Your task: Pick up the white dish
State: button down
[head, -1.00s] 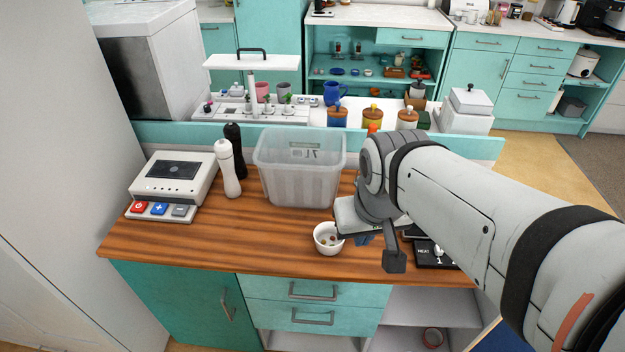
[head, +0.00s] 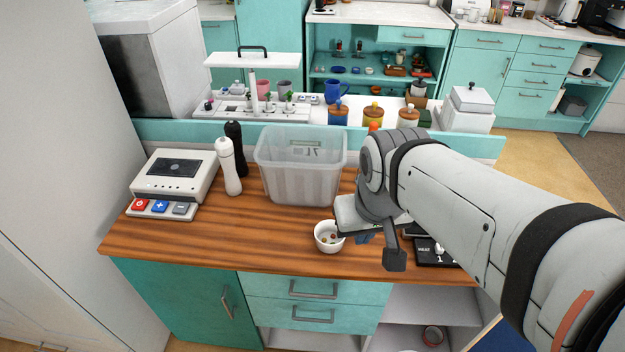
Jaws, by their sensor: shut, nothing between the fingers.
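The white dish (head: 327,243) is a small round bowl standing upright near the front edge of the wooden counter (head: 200,245). A few small coloured bits lie inside it. My gripper (head: 366,238) is just to the right of the dish, mostly hidden behind my own wrist and arm. Its blue-grey fingertips show low beside the bowl; they look shut, with nothing held. I cannot tell whether they touch the dish.
A clear plastic bin (head: 300,170) stands behind the dish. White (head: 228,166) and black (head: 235,148) mills and a white scale-like device (head: 174,177) stand to the left. A black card (head: 434,252) lies to the right. The counter's front left is clear.

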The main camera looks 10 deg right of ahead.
aim_at(326, 228)
jog(key=z, duration=1.6)
jog(key=k, duration=0.8)
jog(key=u, duration=0.05)
